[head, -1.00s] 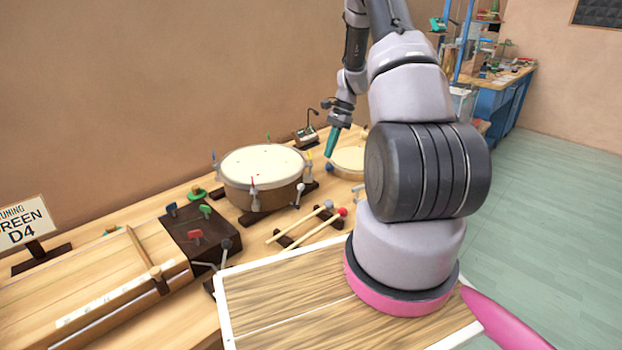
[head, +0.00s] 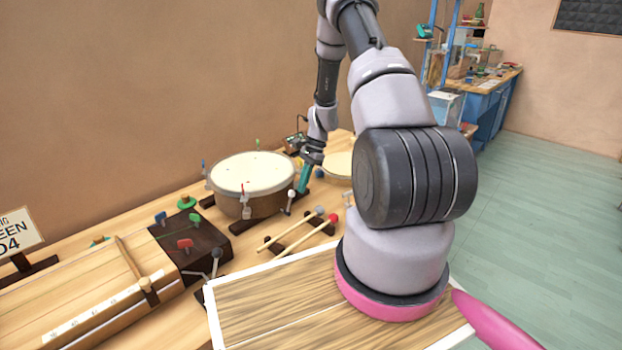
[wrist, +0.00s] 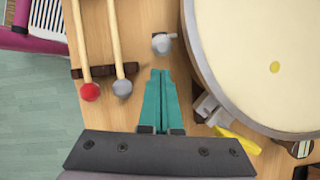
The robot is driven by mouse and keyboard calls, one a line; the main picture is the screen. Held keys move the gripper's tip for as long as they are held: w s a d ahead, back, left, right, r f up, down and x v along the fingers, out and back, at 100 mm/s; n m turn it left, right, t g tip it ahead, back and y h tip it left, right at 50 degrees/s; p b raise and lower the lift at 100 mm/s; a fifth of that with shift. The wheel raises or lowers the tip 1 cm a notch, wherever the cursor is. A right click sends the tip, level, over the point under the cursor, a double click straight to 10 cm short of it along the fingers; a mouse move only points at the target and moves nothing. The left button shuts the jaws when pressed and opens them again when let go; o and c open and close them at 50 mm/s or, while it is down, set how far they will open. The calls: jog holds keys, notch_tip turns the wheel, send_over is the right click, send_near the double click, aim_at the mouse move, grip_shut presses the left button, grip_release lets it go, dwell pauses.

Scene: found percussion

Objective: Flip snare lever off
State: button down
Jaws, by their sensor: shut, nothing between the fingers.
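The snare drum (head: 250,172) has a cream head and a brown shell. It stands on the table, and its head also fills the right of the wrist view (wrist: 255,45). A small lever with a pale round knob (head: 290,193) stands at the drum's right side. In the wrist view, what looks like this knob (wrist: 161,43) is just beyond my fingertips, apart from them. My gripper (head: 302,188) has teal fingers, pointing down beside the drum. In the wrist view the fingers (wrist: 160,75) are together and empty. Which way the lever is set is hard to tell.
Two mallets, one red-tipped (head: 334,218) and one grey-tipped (head: 320,212), lie on a dark rack close to the gripper. A yellow key (wrist: 238,139) sits at the drum's rim. A stringed wooden box (head: 90,300) lies at left, and a round pale drum (head: 339,164) stands behind.

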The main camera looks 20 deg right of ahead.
jog(key=shift+s+a+r, duration=0.1)
jog(key=shift+a, duration=0.35)
jog(key=shift+a, duration=0.15)
jog(key=shift+s+a+r+h, duration=0.1)
jog(key=shift+a+r+h, duration=0.05)
jog(key=shift+h, duration=0.25)
jog(key=shift+s+a+r, duration=0.1)
jog(key=shift+a+r, duration=0.05)
jog(key=shift+a, duration=0.1)
jog(key=shift+s+a+r+t+h, duration=0.2)
jog(key=shift+a+t+h, duration=0.1)
jog(key=shift+a+h, duration=0.15)
jog(key=shift+s+a+r+t+h, duration=0.15)
jog(key=shift+a+t+h, duration=0.15)
jog(key=shift+h, duration=0.25)
jog(key=shift+s+a+r+t+h, duration=0.15)
jog(key=shift+s+a+h, duration=0.25)
jog(key=shift+a, duration=0.3)
jog(key=shift+s+a+t+h, duration=0.2)
jog(key=shift+a+h, duration=0.25)
jog(key=shift+a, duration=0.3)
jog(key=shift+s+a+r+t+h, duration=0.15)
jog(key=shift+s+a+h, duration=0.1)
jog(key=shift+a+h, duration=0.35)
jog(key=shift+s+a+f+y, duration=0.15)
jog(key=shift+a+y, duration=0.1)
jog(key=shift+a, duration=0.05)
